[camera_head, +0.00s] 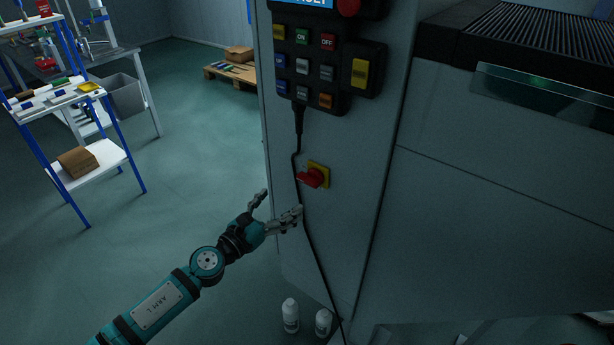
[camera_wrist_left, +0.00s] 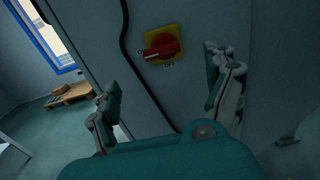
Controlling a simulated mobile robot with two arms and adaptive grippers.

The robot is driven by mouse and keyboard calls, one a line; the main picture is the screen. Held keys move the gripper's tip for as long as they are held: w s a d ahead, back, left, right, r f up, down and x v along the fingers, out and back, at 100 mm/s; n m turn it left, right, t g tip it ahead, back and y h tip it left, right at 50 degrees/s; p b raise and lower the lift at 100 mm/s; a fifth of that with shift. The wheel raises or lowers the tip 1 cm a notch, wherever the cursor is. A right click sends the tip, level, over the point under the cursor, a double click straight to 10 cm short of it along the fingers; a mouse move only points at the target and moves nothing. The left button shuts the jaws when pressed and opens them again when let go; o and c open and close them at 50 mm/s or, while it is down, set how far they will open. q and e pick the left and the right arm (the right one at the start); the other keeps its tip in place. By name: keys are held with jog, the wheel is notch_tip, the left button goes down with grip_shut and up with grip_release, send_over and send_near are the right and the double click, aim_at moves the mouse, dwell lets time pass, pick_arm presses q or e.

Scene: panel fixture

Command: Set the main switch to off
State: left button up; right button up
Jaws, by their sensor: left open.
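The main switch is a red rotary handle (camera_head: 311,178) on a yellow square plate (camera_head: 320,172), on the grey cabinet face below the button panel. In the left wrist view the red handle (camera_wrist_left: 162,49) shows between and beyond my fingers, lying roughly sideways, with "OFF" lettering on the plate below it. My left gripper (camera_head: 276,201) is open and empty, below and left of the switch, apart from it. It also shows in the left wrist view (camera_wrist_left: 163,88) with its fingers spread wide. My right gripper is not in view.
A black cable (camera_head: 304,213) hangs from the button panel (camera_head: 318,62) close beside the switch. Two white bottles (camera_head: 291,315) stand on the floor by the cabinet. A shelf rack (camera_head: 100,157) stands at the left; the floor between is clear.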

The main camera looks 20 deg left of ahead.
aim_at(305, 182)
pick_arm(q)
jog(key=x, duration=1)
jog(key=shift+w+d+f, duration=0.1)
jog(key=shift+d, duration=0.05)
jog(key=shift+w+d, duration=0.25)
jog(key=shift+w, duration=0.35)
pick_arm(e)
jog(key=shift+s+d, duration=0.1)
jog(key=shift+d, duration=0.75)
pick_arm(q)
jog(key=shift+c, duration=0.4)
jog(key=c, duration=1.1)
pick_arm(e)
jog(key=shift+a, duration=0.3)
